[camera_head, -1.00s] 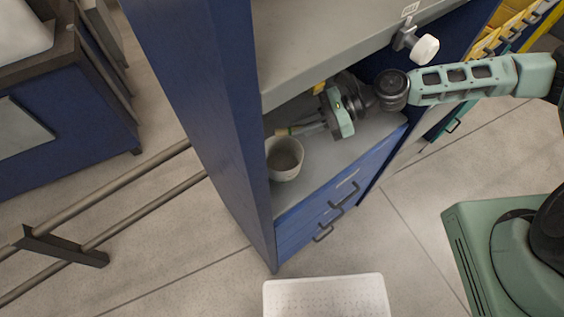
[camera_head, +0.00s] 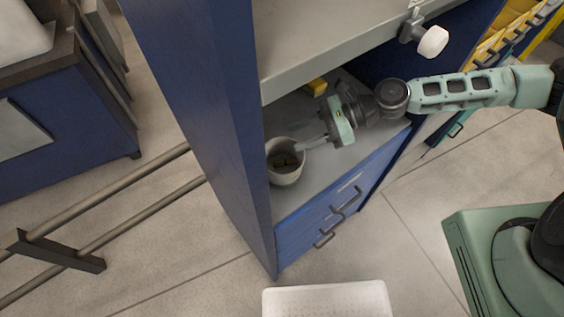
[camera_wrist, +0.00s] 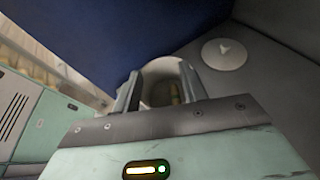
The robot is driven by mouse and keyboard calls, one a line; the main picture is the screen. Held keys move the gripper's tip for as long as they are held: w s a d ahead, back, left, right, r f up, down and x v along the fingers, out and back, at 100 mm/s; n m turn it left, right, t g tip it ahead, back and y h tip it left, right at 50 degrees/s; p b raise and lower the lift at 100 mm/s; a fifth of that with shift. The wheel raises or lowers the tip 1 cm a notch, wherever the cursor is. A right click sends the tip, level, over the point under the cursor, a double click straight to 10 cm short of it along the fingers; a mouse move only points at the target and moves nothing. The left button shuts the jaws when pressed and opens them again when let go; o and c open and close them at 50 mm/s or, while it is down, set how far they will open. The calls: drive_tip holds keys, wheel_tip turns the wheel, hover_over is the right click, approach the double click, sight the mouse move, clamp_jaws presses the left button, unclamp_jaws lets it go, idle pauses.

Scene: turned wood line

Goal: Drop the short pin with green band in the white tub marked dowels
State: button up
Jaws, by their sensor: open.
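The white tub (camera_head: 287,179) stands on the shelf of the blue cabinet, near its left side panel. Small brownish pieces (camera_head: 286,160) lie inside it; I cannot make out a green band or a dowels marking. My gripper (camera_head: 309,143) is open, with its fingers pointing at the tub from the right, near its rim. In the wrist view the tub (camera_wrist: 159,68) shows between the two spread fingers, with a tan piece (camera_wrist: 174,94) visible inside. Nothing shows held between the fingers.
The upper grey shelf (camera_head: 345,42) overhangs my arm, and a clamp with a white knob (camera_head: 432,41) sits on its edge. The blue side panel (camera_head: 205,110) is close left of the tub. A yellow object (camera_head: 316,87) lies behind on the shelf. A pale round disc (camera_wrist: 224,54) shows in the wrist view.

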drive_tip(key=b+v, duration=0.4)
drive_tip(key=v, duration=1.3)
drive_tip(key=shift+d, duration=0.2)
drive_tip(key=shift+d+r, duration=0.1)
